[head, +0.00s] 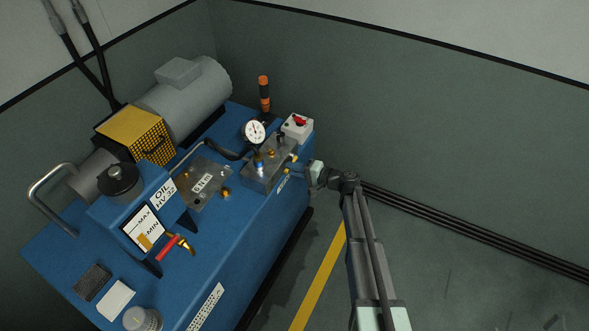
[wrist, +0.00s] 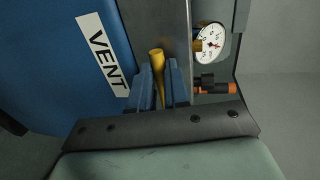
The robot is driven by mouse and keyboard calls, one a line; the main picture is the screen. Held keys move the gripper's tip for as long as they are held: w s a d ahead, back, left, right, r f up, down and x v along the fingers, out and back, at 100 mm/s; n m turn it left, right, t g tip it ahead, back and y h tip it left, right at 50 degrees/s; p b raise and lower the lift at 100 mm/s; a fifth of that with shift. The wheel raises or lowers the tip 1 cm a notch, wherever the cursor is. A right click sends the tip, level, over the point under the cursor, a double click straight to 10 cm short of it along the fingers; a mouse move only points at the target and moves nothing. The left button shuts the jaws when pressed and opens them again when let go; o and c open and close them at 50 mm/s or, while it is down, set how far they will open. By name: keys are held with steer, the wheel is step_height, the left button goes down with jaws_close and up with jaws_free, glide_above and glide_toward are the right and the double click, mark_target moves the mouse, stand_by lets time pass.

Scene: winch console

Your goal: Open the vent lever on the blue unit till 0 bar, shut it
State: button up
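The blue unit (head: 255,255) fills the left and middle of the head view. My gripper (head: 305,172) is at its right side, by the metal valve block (head: 262,180). In the wrist view the brass-yellow vent lever (wrist: 157,60) stands between the two blue fingers of my gripper (wrist: 160,78), which are close together on it. The VENT label (wrist: 102,57) is left of it. The pressure gauge (head: 253,131) stands on the block and also shows in the wrist view (wrist: 211,44); its reading is too small to tell. The head view hides the lever's grip behind my gripper.
A grey box with a red switch (head: 299,122) and an orange-black handle (head: 264,92) stand behind the block. A red-handled tap (head: 172,247) is at the front left. Floor to the right is clear beyond the yellow line (head: 320,277).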

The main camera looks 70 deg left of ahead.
mark_target(286, 158)
jaws_close()
steer(key=shift+r, duration=0.1)
stand_by(0.3)
steer(key=m, duration=0.1)
steer(key=r+m, duration=0.1)
steer(key=m, duration=0.1)
steer(key=shift+w+a+r+g+h, duration=0.2)
steer(key=shift+r+g+h, duration=0.1)
steer(key=shift+g+h, duration=0.1)
steer(key=m, duration=0.1)
steer(key=r+m, duration=0.1)
steer(key=m, duration=0.1)
steer(key=shift+w+a+r+g, duration=0.25)
steer(key=shift+w+a+g, duration=0.05)
steer(key=shift+a+g, duration=0.1)
steer(key=shift+w+a+r+m+g+h, duration=0.1)
steer(key=shift+w+a+r+m+g, duration=0.3)
steer(key=shift+m, duration=0.85)
steer(key=shift+w+a+r+m+g+h, duration=0.1)
steer(key=shift+w+a+r+m+g, duration=0.25)
steer(key=shift+m, duration=0.95)
steer(key=shift+w+a+r+m+g+h, duration=0.15)
steer(key=shift+w+a+m, duration=0.35)
steer(key=shift+m, duration=0.75)
steer(key=o, duration=0.5)
jaws_free()
